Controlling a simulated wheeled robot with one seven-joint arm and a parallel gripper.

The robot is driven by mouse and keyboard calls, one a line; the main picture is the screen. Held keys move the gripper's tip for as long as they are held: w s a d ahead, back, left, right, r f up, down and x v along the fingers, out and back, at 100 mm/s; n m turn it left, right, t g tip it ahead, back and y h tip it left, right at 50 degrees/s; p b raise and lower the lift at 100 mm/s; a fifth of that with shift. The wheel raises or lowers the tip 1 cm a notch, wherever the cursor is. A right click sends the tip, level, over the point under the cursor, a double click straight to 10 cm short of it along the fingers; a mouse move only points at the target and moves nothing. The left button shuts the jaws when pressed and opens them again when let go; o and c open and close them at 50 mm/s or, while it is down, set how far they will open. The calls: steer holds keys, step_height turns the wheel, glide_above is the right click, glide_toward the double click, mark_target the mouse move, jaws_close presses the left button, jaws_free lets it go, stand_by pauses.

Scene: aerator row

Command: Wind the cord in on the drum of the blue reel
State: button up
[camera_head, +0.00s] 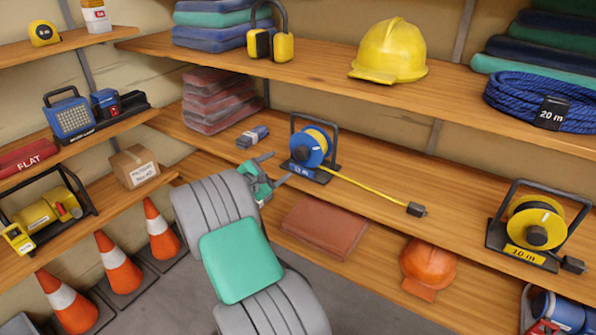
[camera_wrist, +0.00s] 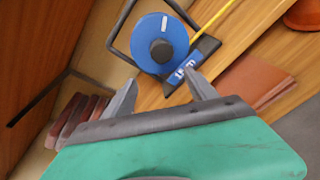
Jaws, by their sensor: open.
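The blue reel (camera_head: 308,148) stands upright on the middle shelf in a dark frame with a blue-labelled base. Its yellow cord (camera_head: 365,188) runs out to the right along the shelf and ends in a dark plug (camera_head: 416,209). In the wrist view the blue drum face (camera_wrist: 160,44) shows a dark central knob (camera_wrist: 161,50) and a white mark near its rim. My gripper (camera_head: 277,167) is open and empty, just left of and in front of the reel. In the wrist view its fingers (camera_wrist: 163,88) point at the reel's lower part, apart from the knob.
A yellow reel (camera_head: 537,224) stands farther right on the same shelf. The upper shelf (camera_head: 330,72) overhangs, carrying a yellow helmet (camera_head: 391,50). Shelf space around the cord is clear.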

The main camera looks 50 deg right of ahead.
mark_target(300, 155)
steer(key=d+n, duration=0.1)
steer(key=d, duration=0.2)
steer(key=d+n+h, duration=0.1)
steer(key=d, duration=0.3)
steer(key=s+d+h, duration=0.1)
steer(key=d, duration=0.2)
steer(key=shift+d+f+n+g, duration=0.35)
steer(key=shift+f+n+g, duration=0.05)
steer(key=shift+b, duration=0.3)
steer(key=c, duration=1.4)
